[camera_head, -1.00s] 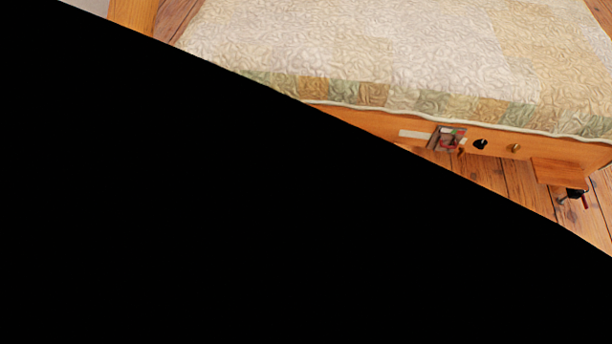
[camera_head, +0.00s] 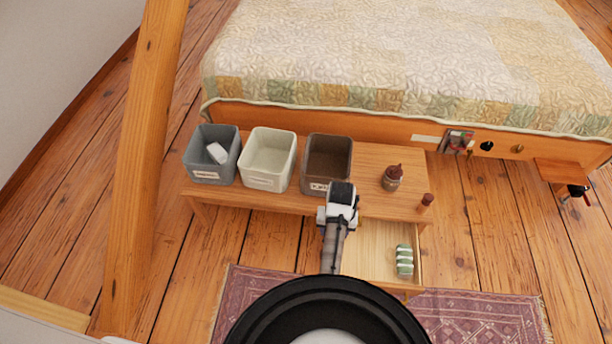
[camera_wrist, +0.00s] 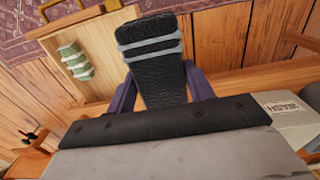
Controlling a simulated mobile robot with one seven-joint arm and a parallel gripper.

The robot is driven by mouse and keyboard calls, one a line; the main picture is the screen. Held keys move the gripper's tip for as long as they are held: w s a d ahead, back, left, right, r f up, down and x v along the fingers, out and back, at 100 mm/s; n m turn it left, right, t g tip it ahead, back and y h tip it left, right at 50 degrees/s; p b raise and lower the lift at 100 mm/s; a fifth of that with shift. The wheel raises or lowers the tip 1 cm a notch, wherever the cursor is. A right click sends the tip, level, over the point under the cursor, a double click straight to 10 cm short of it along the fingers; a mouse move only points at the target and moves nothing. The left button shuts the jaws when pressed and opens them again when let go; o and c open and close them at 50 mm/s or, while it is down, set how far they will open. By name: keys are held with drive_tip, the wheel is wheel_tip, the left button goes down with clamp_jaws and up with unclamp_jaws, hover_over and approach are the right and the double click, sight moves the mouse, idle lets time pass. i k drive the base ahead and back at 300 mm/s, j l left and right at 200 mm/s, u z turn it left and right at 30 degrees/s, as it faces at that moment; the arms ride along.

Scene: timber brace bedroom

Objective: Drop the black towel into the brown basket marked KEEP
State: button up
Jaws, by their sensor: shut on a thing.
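The black towel (camera_wrist: 155,65) has grey stripes and fills the space between the purple fingers of my gripper (camera_wrist: 162,88) in the wrist view. My gripper is shut on it. In the head view my gripper (camera_head: 341,200) and the dark towel (camera_head: 343,191) appear just in front of the brown basket (camera_head: 345,150), overlapping its front right edge. The basket stands on the wooden bench, right of two other baskets. Its inside looks empty from here. Its white front label is partly hidden by my gripper and cannot be read.
A grey basket (camera_head: 202,166) with a white item and a cream basket (camera_head: 267,161) stand left on the bench (camera_head: 377,160). A brown jar (camera_head: 392,178) and small bottle (camera_head: 425,202) stand right. An open drawer (camera_head: 366,252) holds a green-and-white roll (camera_head: 404,260). A timber post (camera_head: 147,150) rises left.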

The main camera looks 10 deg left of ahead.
sight(330, 174)
drive_tip(key=k+u, duration=0.1)
drive_tip(key=z, duration=0.35)
drive_tip(key=i+j+z, duration=0.1)
drive_tip(key=j+z, duration=0.5)
drive_tip(key=z, duration=0.2)
drive_tip(key=i+j+z, duration=0.1)
drive_tip(key=j+z, duration=0.2)
drive_tip(key=j, duration=1.4)
drive_tip(key=i+j, duration=0.35)
drive_tip(key=j, duration=0.2)
drive_tip(key=l+z, duration=0.05)
